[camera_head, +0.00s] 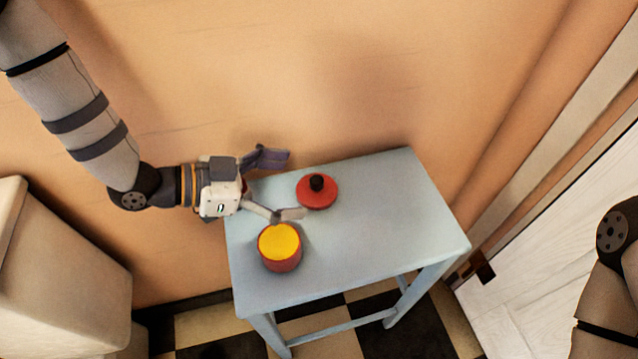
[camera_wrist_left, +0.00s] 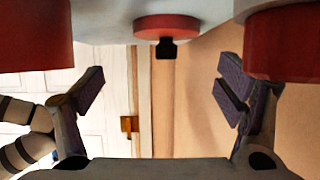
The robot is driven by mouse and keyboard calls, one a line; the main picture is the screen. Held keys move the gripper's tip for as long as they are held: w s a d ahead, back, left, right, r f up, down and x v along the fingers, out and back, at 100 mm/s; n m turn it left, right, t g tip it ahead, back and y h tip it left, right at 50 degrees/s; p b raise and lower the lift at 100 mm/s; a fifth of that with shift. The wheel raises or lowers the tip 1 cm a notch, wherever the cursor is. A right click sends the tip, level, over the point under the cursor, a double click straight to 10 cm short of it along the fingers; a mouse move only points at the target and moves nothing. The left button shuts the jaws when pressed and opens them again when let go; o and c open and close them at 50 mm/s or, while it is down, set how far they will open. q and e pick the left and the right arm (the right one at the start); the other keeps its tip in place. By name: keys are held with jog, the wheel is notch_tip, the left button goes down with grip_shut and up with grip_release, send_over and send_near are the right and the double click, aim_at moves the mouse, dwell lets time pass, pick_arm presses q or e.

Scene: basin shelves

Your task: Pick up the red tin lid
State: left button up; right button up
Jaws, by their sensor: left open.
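The red tin lid (camera_head: 318,200) is a flat red disc with a black knob on top, lying on the blue-grey table (camera_head: 370,240). My left gripper (camera_head: 297,186) is open and empty just left of the lid, its fingers pointing right towards it. In the left wrist view the lid (camera_wrist_left: 167,26) appears upside down ahead of the open jaws (camera_wrist_left: 160,84), knob pointing down. A red tin (camera_head: 281,262) with a yellow top stands on the table near the gripper's lower finger. My right gripper is not visible.
A wall (camera_head: 400,80) runs behind the table. A pale basin or cabinet (camera_head: 60,270) stands at the left, and a white door (camera_head: 560,250) at the right. The right half of the tabletop is clear. Large red shapes at both wrist-view upper corners are unclear.

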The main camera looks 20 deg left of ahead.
aim_at(313, 181)
pick_arm(q)
jog(key=x, duration=0.6)
jog(key=shift+w+a+b, duration=0.15)
jog(key=shift+w+b, duration=0.1)
jog(key=shift+b, duration=0.15)
jog(key=c, duration=1.6)
